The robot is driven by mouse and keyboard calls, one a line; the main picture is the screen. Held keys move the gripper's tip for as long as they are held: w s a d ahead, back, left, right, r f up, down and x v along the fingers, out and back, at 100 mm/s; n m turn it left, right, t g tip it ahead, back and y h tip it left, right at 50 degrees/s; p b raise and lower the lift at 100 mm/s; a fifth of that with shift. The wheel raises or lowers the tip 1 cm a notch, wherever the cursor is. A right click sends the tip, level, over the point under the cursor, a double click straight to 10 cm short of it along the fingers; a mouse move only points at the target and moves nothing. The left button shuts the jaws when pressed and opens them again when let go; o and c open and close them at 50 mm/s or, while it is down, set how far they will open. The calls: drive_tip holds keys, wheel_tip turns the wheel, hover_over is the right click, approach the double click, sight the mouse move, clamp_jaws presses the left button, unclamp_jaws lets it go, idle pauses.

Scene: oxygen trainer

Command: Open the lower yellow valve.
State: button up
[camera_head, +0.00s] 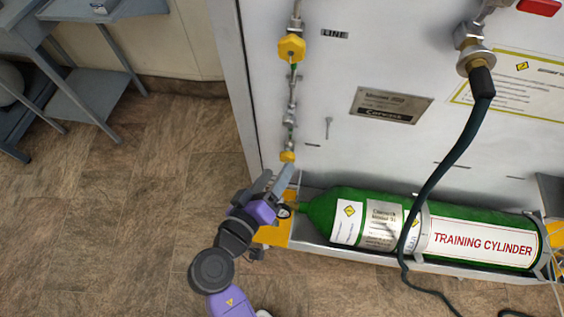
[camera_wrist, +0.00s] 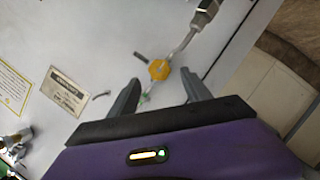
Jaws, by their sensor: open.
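The lower yellow valve (camera_head: 288,156) sits low on the thin vertical pipe at the panel's left side in the head view. The upper yellow valve (camera_head: 291,47) is higher on the same pipe. My gripper (camera_head: 279,174) is open and empty just below the lower valve in the picture. I cannot tell whether a finger touches it. In the wrist view, the fingers (camera_wrist: 160,84) stand apart.
A green training cylinder (camera_head: 475,237) lies along the panel's base, right of my gripper. A dark hose (camera_head: 446,165) hangs in front of the panel. A small gauge (camera_head: 284,211) is close to my gripper. A grey cart (camera_head: 85,85) stands at upper left; the floor between is clear.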

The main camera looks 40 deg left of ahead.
drive_tip(key=v, duration=0.2)
drive_tip(key=shift+s+d+r, duration=0.1)
drive_tip(key=shift+s, duration=0.25)
drive_tip(key=s+a+r+n+g+y, duration=0.1)
drive_tip(key=s+a+n+g+y, duration=0.15)
drive_tip(key=a+y, duration=0.2)
drive_tip(key=s+d+r+m+t+p, duration=0.1)
drive_tip(key=d+r+m+p, duration=0.2)
drive_tip(key=d, duration=0.7)
drive_tip(key=s+d+r+m+t+h, duration=0.1)
drive_tip(key=d+r+m, duration=0.3)
drive_tip(key=d, duration=0.6)
drive_tip(key=s+d+r+m+t+p, duration=0.1)
drive_tip(key=d+r+m+p, duration=0.3)
drive_tip(key=d, duration=0.6)
drive_tip(key=s+d+r+m+h, duration=0.2)
drive_tip(key=s+d+h, duration=0.1)
drive_tip(key=d, duration=0.4)
drive_tip(key=s+d+r+m+h+p, duration=0.1)
drive_tip(key=s+d+r+m+h, duration=0.1)
drive_tip(key=d, duration=0.6)
drive_tip(key=s+r+h, duration=0.1)
drive_tip(key=s+h, duration=0.1)
drive_tip(key=s, duration=0.1)
drive_tip(key=shift+s, duration=0.4)
